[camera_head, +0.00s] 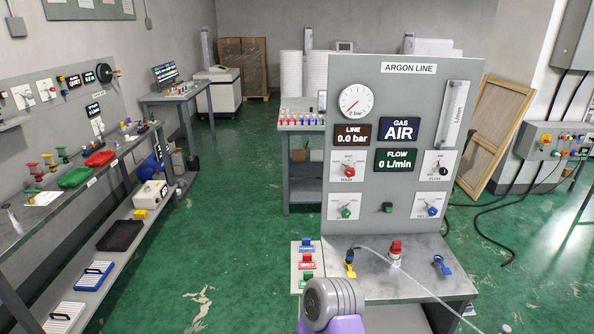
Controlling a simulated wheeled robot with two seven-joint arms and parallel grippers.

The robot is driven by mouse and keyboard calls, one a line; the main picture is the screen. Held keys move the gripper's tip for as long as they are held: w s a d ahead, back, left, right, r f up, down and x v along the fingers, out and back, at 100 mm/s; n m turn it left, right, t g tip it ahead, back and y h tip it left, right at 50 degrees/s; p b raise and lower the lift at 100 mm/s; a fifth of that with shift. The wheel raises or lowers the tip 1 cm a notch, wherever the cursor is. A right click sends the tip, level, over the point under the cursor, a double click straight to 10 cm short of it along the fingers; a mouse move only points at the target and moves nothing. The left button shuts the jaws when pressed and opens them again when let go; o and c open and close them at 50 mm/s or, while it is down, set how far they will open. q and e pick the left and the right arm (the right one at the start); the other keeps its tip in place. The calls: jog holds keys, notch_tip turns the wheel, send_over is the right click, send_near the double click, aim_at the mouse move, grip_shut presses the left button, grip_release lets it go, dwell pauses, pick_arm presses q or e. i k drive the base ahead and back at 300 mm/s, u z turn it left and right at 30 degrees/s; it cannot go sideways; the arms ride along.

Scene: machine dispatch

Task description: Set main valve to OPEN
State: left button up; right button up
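The argon line panel (410,70) stands upright to the right of centre. On its left is a dial plate with a red knob (349,171); the lettering under it looks like MAIN but is very small, and I cannot read the knob's setting. The line display (353,135) reads 0.0 bar, the gas display (401,130) reads AIR and the flow display (395,160) reads 0 L/min. Neither gripper shows. A rounded grey and purple part of my own arm is at the bottom centre, in front of the panel's bench.
Other knobs on the panel are green (346,211), blue (432,210) and black at upper right (443,171). The bench (375,267) bears a red-capped fitting (395,249), a blue lever (441,265) and a pale hose. Green floor (235,220) is clear to the left.

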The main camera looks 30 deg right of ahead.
aim_at(349, 172)
jog(key=u, duration=1.45)
jog(key=k, duration=0.95)
jog(key=z, duration=1.9)
